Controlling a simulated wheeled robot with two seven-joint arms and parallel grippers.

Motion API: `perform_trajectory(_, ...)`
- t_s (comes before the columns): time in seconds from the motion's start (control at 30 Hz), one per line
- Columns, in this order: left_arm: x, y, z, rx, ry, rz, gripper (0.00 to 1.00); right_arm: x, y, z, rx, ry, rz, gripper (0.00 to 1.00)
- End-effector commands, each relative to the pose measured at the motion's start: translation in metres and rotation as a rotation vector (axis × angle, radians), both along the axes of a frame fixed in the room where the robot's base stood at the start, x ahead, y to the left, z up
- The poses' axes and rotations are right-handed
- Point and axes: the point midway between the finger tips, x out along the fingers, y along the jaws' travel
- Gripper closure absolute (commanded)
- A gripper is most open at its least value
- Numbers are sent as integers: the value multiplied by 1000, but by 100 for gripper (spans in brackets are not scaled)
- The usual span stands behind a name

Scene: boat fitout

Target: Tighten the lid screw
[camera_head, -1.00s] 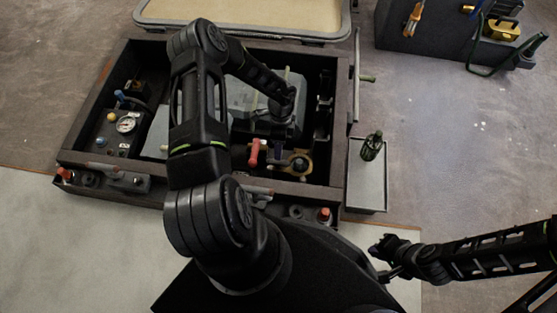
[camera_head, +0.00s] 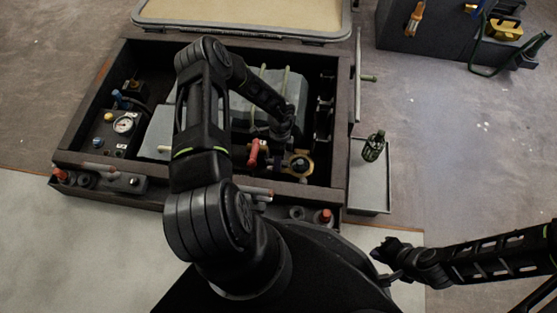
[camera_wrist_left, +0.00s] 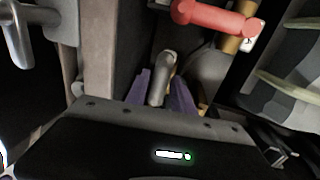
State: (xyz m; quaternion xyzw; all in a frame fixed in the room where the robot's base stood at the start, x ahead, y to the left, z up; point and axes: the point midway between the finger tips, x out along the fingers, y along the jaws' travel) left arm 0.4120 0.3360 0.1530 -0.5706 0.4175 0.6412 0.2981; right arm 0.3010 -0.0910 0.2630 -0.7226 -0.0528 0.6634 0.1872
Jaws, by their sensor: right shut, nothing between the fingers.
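My left arm reaches down into the dark open box, and its gripper (camera_head: 284,134) is beside the grey engine block, behind the brass round fitting (camera_head: 300,163); its fingertips are hidden in the head view. In the left wrist view, the purple fingers of my left gripper (camera_wrist_left: 162,88) stand on either side of a grey metal bar (camera_wrist_left: 163,72), which may be the lid screw's handle. I cannot tell whether they press on it. Brass shows just behind the fingers. My right gripper (camera_head: 386,251) is shut and empty, low at the right, outside the box.
A red valve handle (camera_head: 254,152) stands close to the left gripper; it also shows in the left wrist view (camera_wrist_left: 215,18). The box's front wall (camera_head: 140,184) and a gauge panel (camera_head: 123,125) are nearby. A side tray (camera_head: 369,190) holds a dark green bottle-like object (camera_head: 373,147).

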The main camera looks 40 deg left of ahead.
Motion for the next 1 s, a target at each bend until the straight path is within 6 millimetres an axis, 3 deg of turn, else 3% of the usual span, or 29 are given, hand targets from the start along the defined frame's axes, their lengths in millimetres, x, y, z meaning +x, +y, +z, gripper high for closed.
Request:
perform_trajectory(0.33,0,0,0,0,0,0,100,0,0,0,0,0,0,100)
perform_trajectory(1.0,1,0,1,0,-1,-70,100,-1,0,4,0,2,1,100)
